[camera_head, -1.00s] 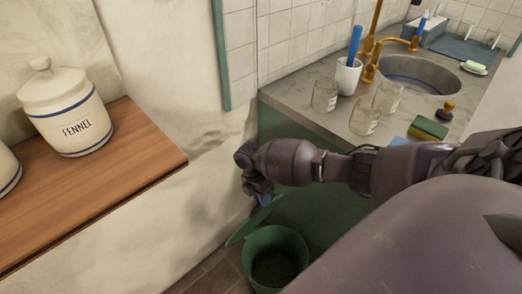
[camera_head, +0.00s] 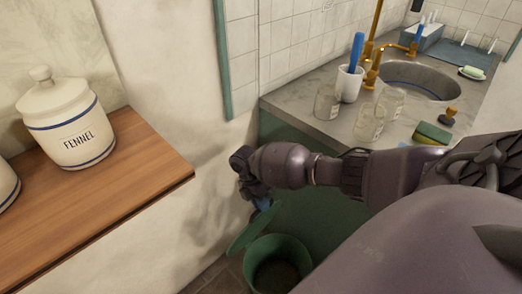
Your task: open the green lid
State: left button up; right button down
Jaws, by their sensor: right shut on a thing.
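The green lid (camera_head: 247,233) is raised and tilted up at the back left of the round green bin (camera_head: 301,250), whose top is open and inside dark. My right gripper (camera_head: 262,204) reaches down from the right to the lid's upper end and is shut on it. My left gripper is not in view.
The sink counter (camera_head: 335,119) with glass jars (camera_head: 328,102), a white cup (camera_head: 348,84) and a sponge (camera_head: 431,134) stands behind my right arm. A wooden shelf (camera_head: 120,200) with a FENNEL jar (camera_head: 68,120) juts in at left. A wall is behind the lid.

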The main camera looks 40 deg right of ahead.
jog(key=shift+s+f, duration=0.2)
jog(key=shift+f, duration=0.15)
jog(key=c, duration=1.4)
grip_release()
jog(key=o, duration=0.3)
jog(key=shift+w, duration=0.2)
jog(key=shift+r, duration=0.15)
jog(key=shift+r, duration=0.1)
jog(key=shift+w+r, duration=0.2)
jog(key=shift+r, duration=0.05)
jog(key=p+v, duration=0.1)
jog(key=v, duration=0.9)
jog(key=shift+p, duration=0.3)
